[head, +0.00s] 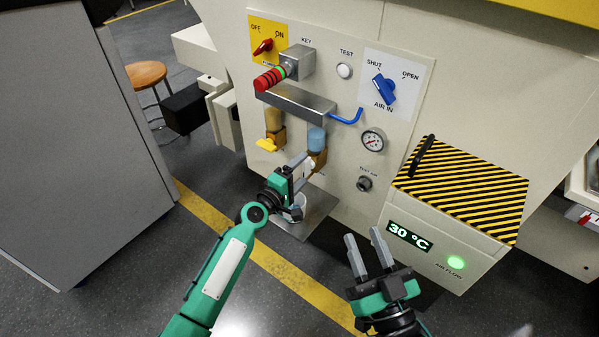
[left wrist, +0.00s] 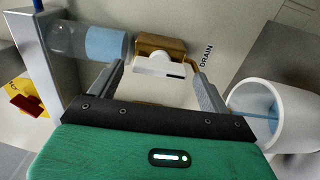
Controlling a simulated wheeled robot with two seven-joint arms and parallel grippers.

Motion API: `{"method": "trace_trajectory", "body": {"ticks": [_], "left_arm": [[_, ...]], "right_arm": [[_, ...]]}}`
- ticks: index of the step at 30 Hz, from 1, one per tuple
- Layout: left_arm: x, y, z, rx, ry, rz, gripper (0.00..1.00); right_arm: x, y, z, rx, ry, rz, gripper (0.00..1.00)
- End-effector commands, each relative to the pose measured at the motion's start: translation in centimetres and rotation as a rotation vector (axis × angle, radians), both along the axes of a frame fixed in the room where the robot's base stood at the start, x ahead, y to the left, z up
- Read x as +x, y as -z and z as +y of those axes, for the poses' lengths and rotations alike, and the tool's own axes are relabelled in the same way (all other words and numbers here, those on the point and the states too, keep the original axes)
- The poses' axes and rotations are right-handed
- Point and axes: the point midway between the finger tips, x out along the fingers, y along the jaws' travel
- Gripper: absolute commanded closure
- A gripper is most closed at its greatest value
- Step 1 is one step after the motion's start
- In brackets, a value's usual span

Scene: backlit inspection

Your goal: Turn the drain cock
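The drain cock (left wrist: 160,52) is a brass block with a white handle (left wrist: 158,65), beside the word DRAIN in the left wrist view. In the head view its brass body (head: 318,158) is under a clear bowl with blue liquid (head: 316,139). My left gripper (head: 303,168) is at the cock, and in the left wrist view its fingers (left wrist: 157,80) stand apart on either side of the white handle. Whether a fingertip touches it is unclear. A white cup (left wrist: 275,112) with blue inside is below the cock. My right gripper (head: 362,236) is open and empty, low in front of the panel.
A second bowl with a yellow handle (head: 266,145) is to the left. A striped box (head: 465,190) juts out at right. The cup stands on a metal shelf (head: 318,208).

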Motion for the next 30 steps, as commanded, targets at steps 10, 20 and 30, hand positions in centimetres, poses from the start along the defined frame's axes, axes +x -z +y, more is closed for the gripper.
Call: {"method": "trace_trajectory", "body": {"ticks": [10,20,30], "left_arm": [[-1.3,-0.1,0.9,0.001,0.000,-0.001,0.20],[-7.1,0.0,5.1,0.004,0.001,0.000,0.20],[-10.9,0.0,7.9,0.001,0.000,-0.001,0.20]], "right_arm": [[0.2,0.2,0.2,-0.008,-0.004,0.028,0.64],[-0.8,3.6,1.0,-0.044,-0.033,0.190,0.64],[-0.5,3.1,0.9,-0.037,-0.028,0.159,0.64]]}}
